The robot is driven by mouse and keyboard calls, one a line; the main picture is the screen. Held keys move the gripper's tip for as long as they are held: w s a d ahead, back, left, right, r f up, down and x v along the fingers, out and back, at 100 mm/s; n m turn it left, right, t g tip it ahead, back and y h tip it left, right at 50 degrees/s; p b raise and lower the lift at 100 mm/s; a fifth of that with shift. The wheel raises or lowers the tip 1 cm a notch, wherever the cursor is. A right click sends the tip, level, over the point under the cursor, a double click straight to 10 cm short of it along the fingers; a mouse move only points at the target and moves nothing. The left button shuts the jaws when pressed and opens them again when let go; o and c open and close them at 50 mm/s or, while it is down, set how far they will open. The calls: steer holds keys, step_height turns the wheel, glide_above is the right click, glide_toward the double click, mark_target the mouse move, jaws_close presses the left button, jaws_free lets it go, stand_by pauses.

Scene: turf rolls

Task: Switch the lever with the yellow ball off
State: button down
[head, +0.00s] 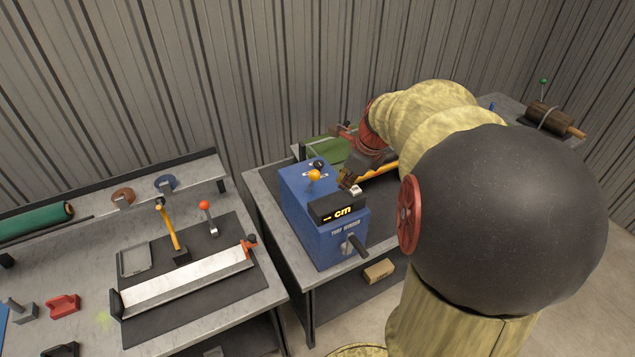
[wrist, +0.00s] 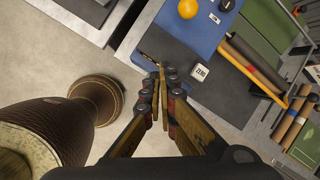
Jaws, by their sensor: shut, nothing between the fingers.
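The lever with the yellow ball stands on top of the blue machine (head: 302,202). Its yellow ball (head: 314,175) shows in the head view and also at the top of the wrist view (wrist: 222,5). My gripper (head: 346,182) is over the machine's top, to the right of the ball and apart from it. In the wrist view my gripper (wrist: 160,72) is shut and empty, its fingertips beside the blue housing, below and left of the ball. The lever's stem is mostly hidden under the ball.
A white ZERO button (wrist: 200,72) is close to the fingertips. The machine has a display (head: 338,211) and a crank handle (head: 355,246). A bench (head: 205,318) at left holds a red-ball lever (head: 205,206) and a yellow-handled tool (head: 169,227). Rolls (wrist: 258,65) lie beside the machine.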

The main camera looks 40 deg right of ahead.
steer(key=m, duration=0.3)
steer(key=w+r+m, duration=0.1)
steer(key=m, duration=0.1)
steer(key=shift+d+m, duration=0.1)
steer(key=shift+m, duration=0.2)
steer(key=shift+f, duration=0.1)
steer(key=x, duration=0.9)
steer(key=shift+w+f+b, duration=0.15)
steer(key=shift+w+b, duration=0.05)
steer(key=shift+b, duration=0.1)
steer(key=w, duration=0.3)
steer(key=shift+w+d, duration=0.1)
steer(key=shift+d, duration=0.05)
steer(key=shift+w, duration=0.5)
steer(key=shift+w+r+p, duration=0.1)
steer(key=shift+r+p, duration=0.25)
steer(key=shift+p, duration=0.35)
